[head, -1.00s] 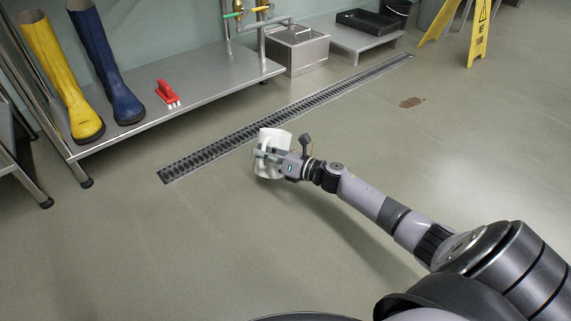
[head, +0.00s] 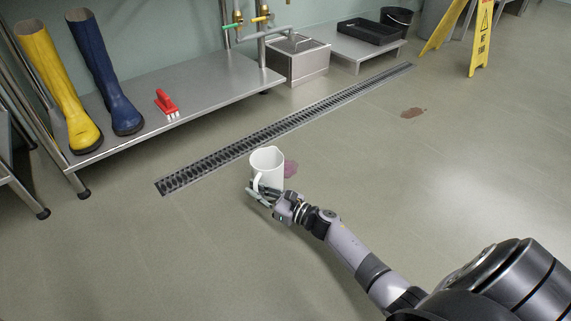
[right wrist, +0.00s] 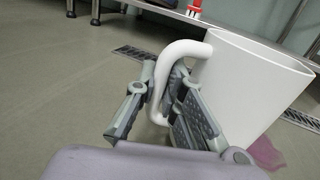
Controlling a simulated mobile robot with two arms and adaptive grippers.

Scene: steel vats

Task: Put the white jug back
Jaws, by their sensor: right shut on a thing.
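The white jug (head: 267,166) is close to upright in front of the floor drain, its open mouth up. My right gripper (head: 262,196) is at the jug's near side, shut on its handle. In the right wrist view the white jug (right wrist: 245,85) fills the right side, and the fingers of my right gripper (right wrist: 165,105) are on both sides of the looped handle. The jug looks held above the floor, though its exact height is hard to tell. The inside of the jug is not clear. My left gripper is not in view.
A purplish spill (head: 290,169) shows on the floor just right of the jug. A steel bench (head: 205,95) holds yellow and blue boots and a red brush (head: 166,102). The drain (head: 290,127) runs along the floor. A yellow sign (head: 481,35) stands at the back right.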

